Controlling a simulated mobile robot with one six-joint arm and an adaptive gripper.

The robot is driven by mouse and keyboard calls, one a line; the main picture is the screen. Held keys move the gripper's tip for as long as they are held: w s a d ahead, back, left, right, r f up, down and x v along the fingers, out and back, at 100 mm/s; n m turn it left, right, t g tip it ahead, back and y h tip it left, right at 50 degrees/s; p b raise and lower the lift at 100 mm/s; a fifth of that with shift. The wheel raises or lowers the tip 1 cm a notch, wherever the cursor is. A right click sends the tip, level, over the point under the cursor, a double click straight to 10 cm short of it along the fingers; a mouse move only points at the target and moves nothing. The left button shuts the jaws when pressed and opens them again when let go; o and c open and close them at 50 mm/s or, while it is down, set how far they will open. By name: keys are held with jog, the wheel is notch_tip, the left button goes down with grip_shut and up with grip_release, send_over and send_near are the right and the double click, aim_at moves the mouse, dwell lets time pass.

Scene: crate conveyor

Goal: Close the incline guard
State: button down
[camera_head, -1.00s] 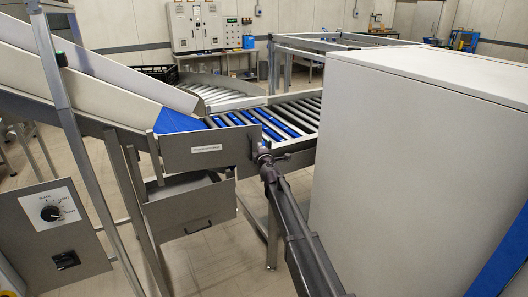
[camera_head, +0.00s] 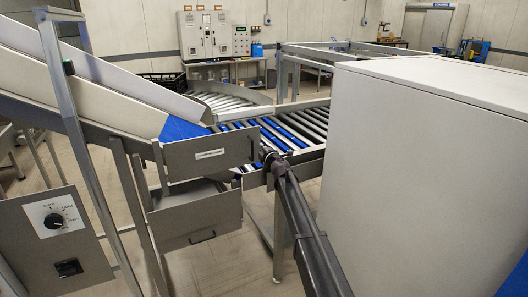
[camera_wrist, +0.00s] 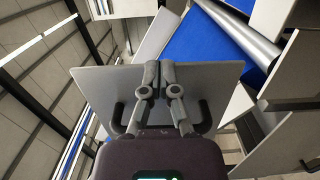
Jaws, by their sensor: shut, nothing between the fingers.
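A grey panel with a white label (camera_head: 205,158) stands upright at the low end of the incline in the head view. It appears to be part of the guard, but I cannot tell its hinge. My gripper (camera_head: 266,152) is beside its right end. In the wrist view a flat grey plate, the guard by its look (camera_wrist: 100,84), lies right in front of my gripper (camera_wrist: 160,72). Dark handle ends show on both sides of my fingers, which hide its middle. The fingers are shut together and empty. I cannot tell whether they touch the plate.
The blue incline belt (camera_head: 182,129) meets a roller conveyor (camera_head: 300,126) behind my gripper. A lower grey panel with a handle (camera_head: 195,217) hangs below. A large white cabinet (camera_head: 420,170) stands close on the right. A control box with a dial (camera_head: 52,240) is at left.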

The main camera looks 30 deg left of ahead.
jog(key=shift+a+r, duration=0.2)
jog(key=shift+a, duration=0.3)
jog(key=shift+s+a, duration=0.1)
jog(key=shift+a, duration=0.15)
jog(key=w+d+v, duration=0.1)
jog(key=v, duration=1.4)
jog(key=shift+w+d, duration=0.15)
jog(key=shift+w, duration=0.2)
